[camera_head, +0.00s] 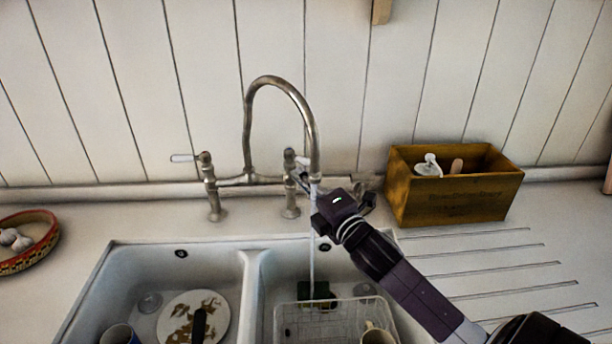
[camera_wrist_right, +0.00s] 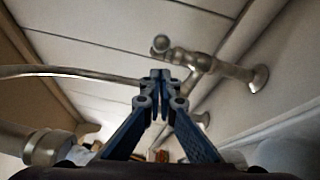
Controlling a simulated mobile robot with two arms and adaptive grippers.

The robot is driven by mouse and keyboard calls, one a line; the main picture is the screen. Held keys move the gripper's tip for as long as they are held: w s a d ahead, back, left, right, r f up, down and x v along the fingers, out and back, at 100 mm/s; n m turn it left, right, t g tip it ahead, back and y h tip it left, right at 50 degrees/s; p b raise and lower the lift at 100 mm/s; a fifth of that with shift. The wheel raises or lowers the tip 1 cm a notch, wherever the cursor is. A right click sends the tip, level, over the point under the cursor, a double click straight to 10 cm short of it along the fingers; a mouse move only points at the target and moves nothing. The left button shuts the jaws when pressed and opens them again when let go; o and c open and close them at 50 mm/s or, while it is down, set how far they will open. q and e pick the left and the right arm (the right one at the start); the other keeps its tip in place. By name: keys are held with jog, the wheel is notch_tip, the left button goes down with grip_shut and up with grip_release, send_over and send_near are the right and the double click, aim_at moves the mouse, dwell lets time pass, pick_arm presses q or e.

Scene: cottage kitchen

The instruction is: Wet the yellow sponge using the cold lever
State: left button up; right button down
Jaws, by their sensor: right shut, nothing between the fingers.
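The steel tap (camera_head: 247,125) arches over the double sink. Its left lever (camera_head: 183,158) has a white handle pointing left. Its right lever (camera_head: 302,161) is partly hidden by the spout and my gripper; I cannot read which is cold. A thin water stream (camera_head: 312,250) runs from the spout into the right basin. The sponge (camera_head: 316,291), dark green with some yellow, lies there where the stream comes down. My right gripper (camera_head: 342,205) is beside the spout, near the right lever. In the wrist view its fingers (camera_wrist_right: 160,76) are shut and empty. My left gripper is out of view.
A wire dish rack (camera_head: 340,308) with a mug (camera_head: 376,335) is in the right basin. The left basin holds a dirty plate (camera_head: 217,323) and a blue mug (camera_head: 119,334). A wooden box (camera_head: 450,205) stands right on the counter; a garlic bowl (camera_head: 48,258) stands left.

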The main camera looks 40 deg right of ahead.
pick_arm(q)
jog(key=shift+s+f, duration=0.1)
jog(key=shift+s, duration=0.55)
pick_arm(e)
jog(key=shift+d+r, duration=0.15)
jog(key=shift+d, duration=0.6)
